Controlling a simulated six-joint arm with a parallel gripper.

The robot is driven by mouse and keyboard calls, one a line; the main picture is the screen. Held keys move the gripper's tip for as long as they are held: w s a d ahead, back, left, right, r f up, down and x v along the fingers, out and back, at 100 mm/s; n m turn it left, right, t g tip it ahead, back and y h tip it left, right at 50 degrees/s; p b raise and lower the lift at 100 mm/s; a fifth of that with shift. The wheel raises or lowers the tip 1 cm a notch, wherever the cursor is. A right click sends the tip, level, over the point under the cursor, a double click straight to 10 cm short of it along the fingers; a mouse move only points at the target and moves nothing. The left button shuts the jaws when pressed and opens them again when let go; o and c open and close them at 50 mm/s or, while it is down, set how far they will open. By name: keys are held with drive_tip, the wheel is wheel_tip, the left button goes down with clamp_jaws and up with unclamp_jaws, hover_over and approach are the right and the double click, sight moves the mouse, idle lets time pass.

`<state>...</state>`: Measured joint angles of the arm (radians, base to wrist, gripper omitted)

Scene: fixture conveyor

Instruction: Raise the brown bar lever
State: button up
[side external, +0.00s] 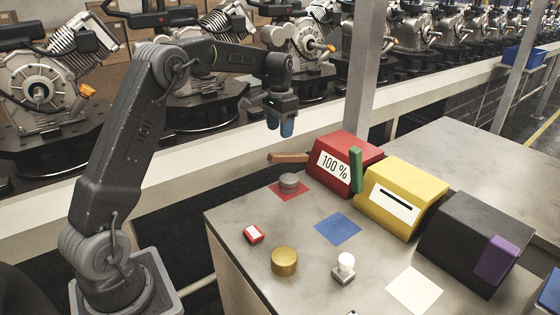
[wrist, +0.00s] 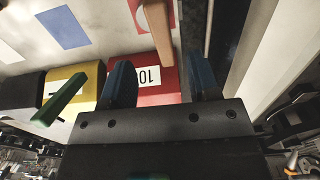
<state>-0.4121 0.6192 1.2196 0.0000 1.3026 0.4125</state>
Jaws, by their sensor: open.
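The brown bar lever (side external: 288,157) sticks out roughly level from the left side of the red box (side external: 326,165) marked "100 %". In the wrist view the brown bar (wrist: 154,36) shows ahead of the gap between my fingertips, with the red box (wrist: 171,80) behind it. My gripper (side external: 280,127) points down with blue fingertips, above and slightly left of the bar, apart from it. In the wrist view my gripper (wrist: 161,80) has its two fingers spread wide with nothing held between them.
A green lever (side external: 356,170) stands upright at the red box's right side. A yellow box (side external: 400,200) and a black box (side external: 470,240) with a purple lever (side external: 497,260) follow. A grey knob (side external: 289,183) and gold knob (side external: 284,261) stand in front. Engines on a conveyor line the back.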

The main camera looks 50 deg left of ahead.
sight(280, 154)
wheel_tip(280, 154, down, 11)
drive_tip(key=shift+f, duration=0.15)
idle(0.4)
clamp_jaws()
idle(0.3)
